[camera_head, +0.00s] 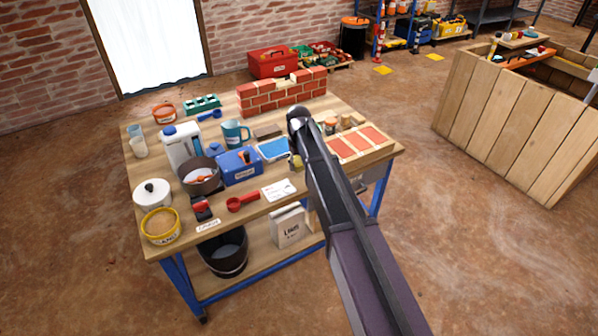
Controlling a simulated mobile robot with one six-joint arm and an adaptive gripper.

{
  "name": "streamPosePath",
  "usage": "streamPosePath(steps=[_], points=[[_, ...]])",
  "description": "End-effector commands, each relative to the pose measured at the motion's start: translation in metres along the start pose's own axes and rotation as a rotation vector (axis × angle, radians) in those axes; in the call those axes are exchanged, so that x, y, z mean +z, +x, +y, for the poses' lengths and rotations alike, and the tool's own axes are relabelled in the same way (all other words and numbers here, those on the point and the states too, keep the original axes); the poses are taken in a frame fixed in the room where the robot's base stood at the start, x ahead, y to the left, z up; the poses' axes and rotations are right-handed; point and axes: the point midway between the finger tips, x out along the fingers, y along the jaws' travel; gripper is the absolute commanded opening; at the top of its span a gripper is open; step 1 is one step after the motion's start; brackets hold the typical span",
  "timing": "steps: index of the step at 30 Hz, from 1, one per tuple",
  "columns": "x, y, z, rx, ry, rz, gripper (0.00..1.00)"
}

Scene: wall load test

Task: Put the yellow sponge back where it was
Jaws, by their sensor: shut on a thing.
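The yellow sponge (297,164) shows as a small yellowish block over the front middle of the workbench, just left of my arm. My gripper (293,158) is mostly hidden behind my own arm, and only a small part of it shows at the sponge. It is shut on the sponge. I cannot tell whether the sponge touches the bench top. The wooden workbench (262,208) has blue legs and a crowded top.
Close by are a white card (278,190), a blue tray (273,149), a blue box (238,167) and a red-tiled board (357,144). A small brick wall (283,93) stands behind. Little bench top is free.

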Motion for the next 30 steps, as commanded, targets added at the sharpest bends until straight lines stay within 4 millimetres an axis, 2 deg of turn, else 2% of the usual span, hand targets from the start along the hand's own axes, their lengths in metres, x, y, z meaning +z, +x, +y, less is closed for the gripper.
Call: streamPosePath(steps=[6, 12, 29, 30], points=[[0.000, 0.020, 0.000, 0.000, 0.000, 0.000, 0.23], [0.000, 0.031, 0.001, 0.000, 0.001, 0.000, 0.23], [0.000, 0.035, 0.001, 0.000, 0.001, 0.000, 0.23], [0.000, 0.035, 0.001, 0.000, 0.001, 0.000, 0.67]])
